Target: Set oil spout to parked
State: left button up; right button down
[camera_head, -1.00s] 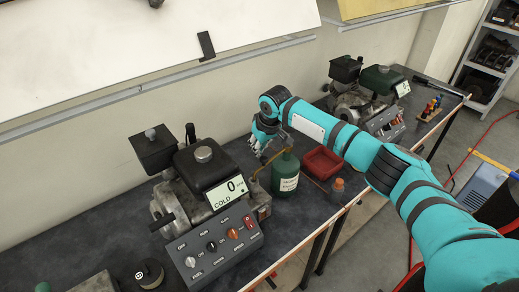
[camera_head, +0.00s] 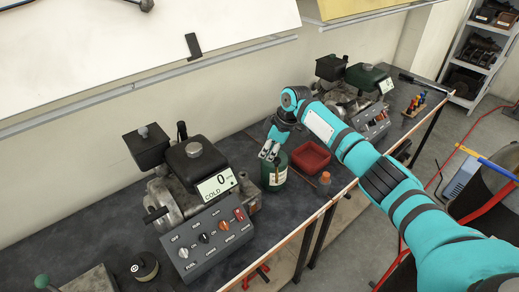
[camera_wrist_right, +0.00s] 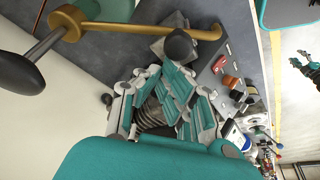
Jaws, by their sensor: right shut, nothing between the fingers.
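A dark handle (camera_wrist_right: 18,72) sticks out from the hub. My left gripper (camera_wrist_right: 304,66) seems to show small at the right edge.
The engine's control panel (camera_head: 212,240) with its knobs is left of the bottle. A second engine (camera_head: 355,95) is farther back.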

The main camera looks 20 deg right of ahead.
jog(key=s+d+n+g+b, duration=0.1)
jog(key=s+d+n, duration=0.1)
jog(key=d, duration=0.5)
jog(key=shift+s+d+n+b, duration=0.15)
jog(key=shift+d+n+b, duration=0.2)
jog(key=shift+n, duration=0.55)
jog(key=shift+d+r, duration=0.1)
notch_tip(320, 180, up, 10)
jog(key=b, duration=0.1)
jog(key=shift+a+f, duration=0.25)
jog(key=shift+a, duration=0.1)
dwell(0.4)
